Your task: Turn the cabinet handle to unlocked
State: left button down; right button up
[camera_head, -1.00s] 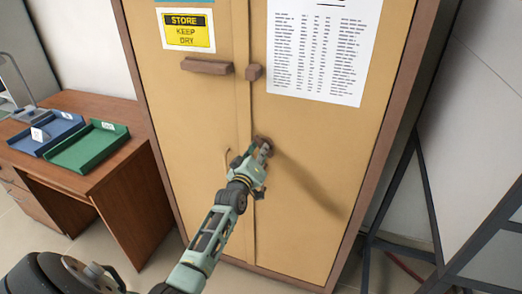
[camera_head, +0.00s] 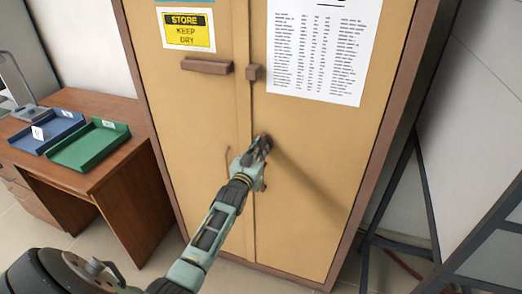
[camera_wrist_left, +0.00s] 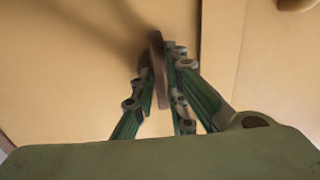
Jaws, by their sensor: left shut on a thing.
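The tan cabinet (camera_head: 200,120) with brown edges fills the middle of the head view. My left gripper (camera_head: 262,146) is at the right door, just right of the seam between the doors. In the left wrist view, my left gripper (camera_wrist_left: 160,68) is shut on the brown cabinet handle (camera_wrist_left: 157,62), with one green finger on each side. The handle looks close to upright in that view. In the head view the gripper mostly hides the handle, so its angle is unclear there. My right gripper is not in view.
A brown door pull (camera_head: 207,67) and a small brown block (camera_head: 253,72) are higher on the cabinet. A desk (camera_head: 120,170) with a blue tray (camera_head: 50,133) and a green tray (camera_head: 90,148) stands at left. A dark metal frame (camera_head: 425,190) stands at right.

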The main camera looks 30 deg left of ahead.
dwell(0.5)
pick_arm(q)
jog(key=c, duration=1.8)
grip_release()
jog(key=shift+o, duration=0.2)
jog(key=v, duration=1.2)
jog(key=shift+f, duration=0.1)
